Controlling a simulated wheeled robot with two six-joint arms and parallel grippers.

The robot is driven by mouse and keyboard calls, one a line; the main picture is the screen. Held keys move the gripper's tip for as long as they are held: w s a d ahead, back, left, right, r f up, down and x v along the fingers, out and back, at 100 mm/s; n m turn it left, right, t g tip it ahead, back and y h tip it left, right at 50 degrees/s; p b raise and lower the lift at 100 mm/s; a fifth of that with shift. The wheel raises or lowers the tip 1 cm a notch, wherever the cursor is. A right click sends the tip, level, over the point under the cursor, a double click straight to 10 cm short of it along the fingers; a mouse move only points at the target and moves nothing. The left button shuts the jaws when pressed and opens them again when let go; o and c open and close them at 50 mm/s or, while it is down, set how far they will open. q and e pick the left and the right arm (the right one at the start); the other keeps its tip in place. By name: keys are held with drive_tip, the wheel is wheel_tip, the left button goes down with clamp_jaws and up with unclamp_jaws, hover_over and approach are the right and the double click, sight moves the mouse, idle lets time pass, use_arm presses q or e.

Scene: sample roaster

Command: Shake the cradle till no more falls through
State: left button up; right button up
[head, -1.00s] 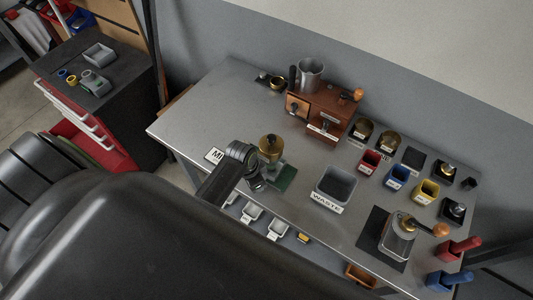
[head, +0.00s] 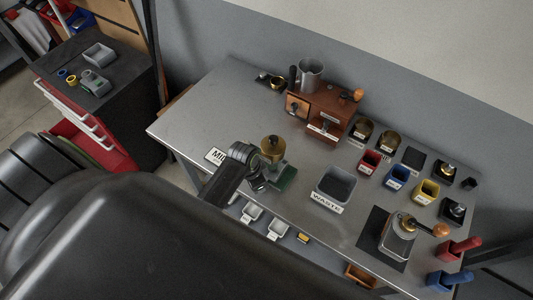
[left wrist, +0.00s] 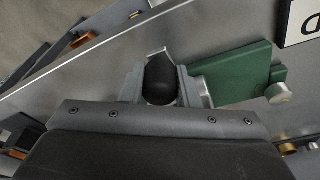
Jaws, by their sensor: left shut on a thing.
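The cradle (head: 276,166), a grey metal piece under a brass cup (head: 273,147), sits over a green base (head: 287,179) near the table's front edge. The green base also shows in the left wrist view (left wrist: 232,72). My left gripper (head: 258,182) is beside the cradle, on its left. In the left wrist view my left gripper (left wrist: 162,88) is shut on a black rounded handle (left wrist: 161,80). The inside of the cup and whatever lies under the cradle are hidden. My right gripper is not in view.
A grey waste bin (head: 335,186) stands just right of the cradle. A wooden box (head: 322,112) is behind it. Red (head: 369,162), blue (head: 397,177) and yellow (head: 426,191) cups stand to the right.

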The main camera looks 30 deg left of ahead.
use_arm(q)
drive_tip(key=a, duration=0.5)
drive_tip(key=shift+w+a, duration=0.15)
drive_tip(key=shift+a, duration=0.05)
drive_tip(key=shift+s+d, duration=0.15)
drive_tip(key=shift+d, duration=1.3)
drive_tip(key=shift+s+d, duration=0.1)
drive_tip(key=shift+d, duration=1.3)
drive_tip(key=shift+w+a+f, duration=0.1)
drive_tip(key=shift+a, duration=1.35)
drive_tip(key=shift+w+a, duration=0.1)
drive_tip(key=shift+a, duration=1.35)
drive_tip(key=shift+d, duration=0.2)
drive_tip(key=shift+s+d, duration=0.1)
drive_tip(key=shift+d, duration=1.25)
drive_tip(key=o, duration=1)
drive_tip(key=shift+c, duration=0.2)
